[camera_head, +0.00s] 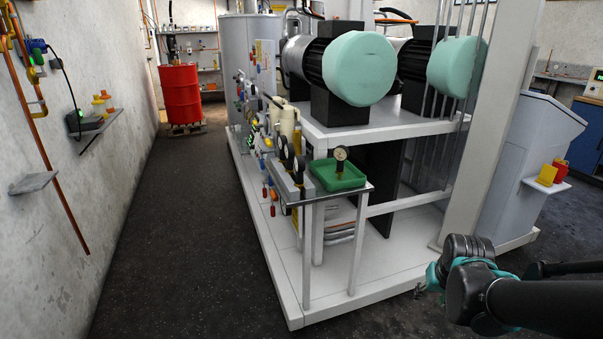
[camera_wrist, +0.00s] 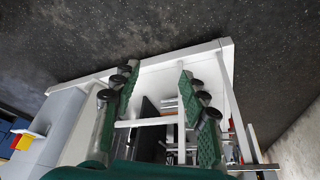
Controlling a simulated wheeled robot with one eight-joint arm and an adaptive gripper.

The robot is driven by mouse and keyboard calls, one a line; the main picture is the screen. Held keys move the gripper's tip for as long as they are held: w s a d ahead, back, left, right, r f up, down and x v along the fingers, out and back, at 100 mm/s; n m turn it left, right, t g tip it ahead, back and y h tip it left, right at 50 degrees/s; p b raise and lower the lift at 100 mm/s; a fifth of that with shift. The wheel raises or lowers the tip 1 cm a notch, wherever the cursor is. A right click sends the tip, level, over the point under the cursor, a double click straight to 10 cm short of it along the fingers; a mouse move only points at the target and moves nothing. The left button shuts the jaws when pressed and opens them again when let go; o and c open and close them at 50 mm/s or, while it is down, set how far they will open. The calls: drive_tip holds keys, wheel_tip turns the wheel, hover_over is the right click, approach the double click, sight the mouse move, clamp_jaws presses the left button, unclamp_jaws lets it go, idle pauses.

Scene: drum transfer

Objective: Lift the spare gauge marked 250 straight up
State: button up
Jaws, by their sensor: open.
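A round gauge with a dark rim and pale face (camera_head: 340,153) stands upright in a green tray (camera_head: 338,181) on a small shelf at the front of the machine skid. Its marking is too small to read.
The shelf (camera_head: 360,190) stands on thin posts above the white skid base (camera_head: 375,275). A white column (camera_head: 478,130) rises between the tray and the right side. Teal-capped motors (camera_head: 358,70) sit above and behind the tray. The dark floor at left is clear.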

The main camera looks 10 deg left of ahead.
idle(0.3)
drive_tip(key=shift+o, duration=0.6)
drive_tip(key=w+a+r+n+g, duration=0.1)
drive_tip(key=w+a+r, duration=0.2)
drive_tip(key=w+r, duration=0.4)
drive_tip(key=w+a+r+n, duration=0.1)
drive_tip(key=w+a+r, duration=0.3)
drive_tip(key=w, duration=0.6)
drive_tip(key=w+a+r, duration=0.8)
drive_tip(key=w, duration=0.2)
wheel_tip(320, 180, up, 13)
drive_tip(key=n+g, duration=0.3)
drive_tip(key=n, duration=0.1)
hover_over(299, 165)
drive_tip(key=w, duration=0.3)
drive_tip(key=f, duration=1.6)
drive_tip(key=shift+a+f, duration=0.25)
drive_tip(key=shift+a, duration=0.05)
